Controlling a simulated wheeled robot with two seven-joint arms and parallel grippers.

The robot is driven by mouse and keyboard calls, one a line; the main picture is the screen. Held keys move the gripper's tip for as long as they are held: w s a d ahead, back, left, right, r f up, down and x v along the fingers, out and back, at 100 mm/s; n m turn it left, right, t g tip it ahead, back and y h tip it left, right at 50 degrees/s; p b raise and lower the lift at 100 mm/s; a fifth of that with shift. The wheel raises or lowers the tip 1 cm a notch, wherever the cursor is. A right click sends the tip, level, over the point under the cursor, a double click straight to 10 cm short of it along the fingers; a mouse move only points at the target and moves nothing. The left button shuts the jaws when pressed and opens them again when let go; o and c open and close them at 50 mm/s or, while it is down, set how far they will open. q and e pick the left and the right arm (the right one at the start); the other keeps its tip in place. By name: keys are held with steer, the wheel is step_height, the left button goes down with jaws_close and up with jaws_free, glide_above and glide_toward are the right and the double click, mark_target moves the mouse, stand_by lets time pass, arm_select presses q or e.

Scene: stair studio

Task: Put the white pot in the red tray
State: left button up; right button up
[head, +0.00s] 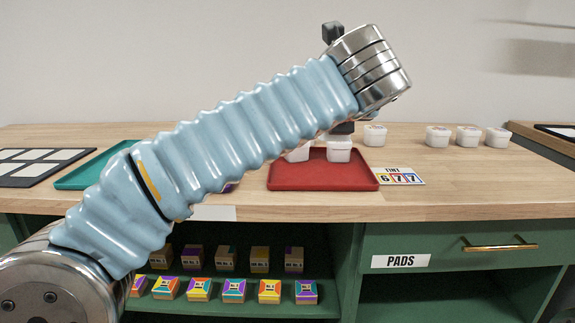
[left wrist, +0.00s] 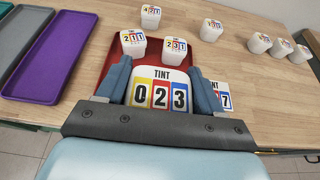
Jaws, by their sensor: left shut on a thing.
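My left gripper (left wrist: 158,67) is shut on a white pot (left wrist: 160,78), one finger on each side of it. The pot's lid carries a TINT label with 0 2 3 on coloured bands and faces the wrist camera. It is over the near part of the red tray (head: 320,182); I cannot tell whether it touches the tray. Two other white pots, one marked 211 (left wrist: 133,42) and one marked 231 (left wrist: 174,49), stand in the tray beyond the held one. In the head view my left arm hides most of the gripper. My right gripper is not in view.
A card reading 677 (head: 401,176) lies right of the tray. More white pots (head: 437,136) stand behind and to the right. A purple tray (left wrist: 52,50) and a teal tray (head: 75,178) lie left. Shelves with small boxes (head: 234,291) are below the counter.

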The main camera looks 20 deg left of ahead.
arm_select(q)
steer(key=w+a+f+b, duration=0.1)
steer(key=w+a+f, duration=0.5)
steer(key=a, duration=0.1)
steer(key=shift+w+f+b, duration=0.15)
steer(key=shift+f+b, duration=0.2)
steer(key=shift+b, duration=0.05)
steer(key=f, duration=0.1)
steer(key=a+f+b, duration=0.1)
steer(key=f, duration=0.1)
steer(key=w+f, duration=0.1)
steer(key=shift+w+a+f+b, duration=0.1)
steer(key=shift+a+f+b, duration=0.1)
steer(key=shift+b, duration=0.2)
steer(key=shift+d+f, duration=0.1)
steer(key=shift+f, duration=0.2)
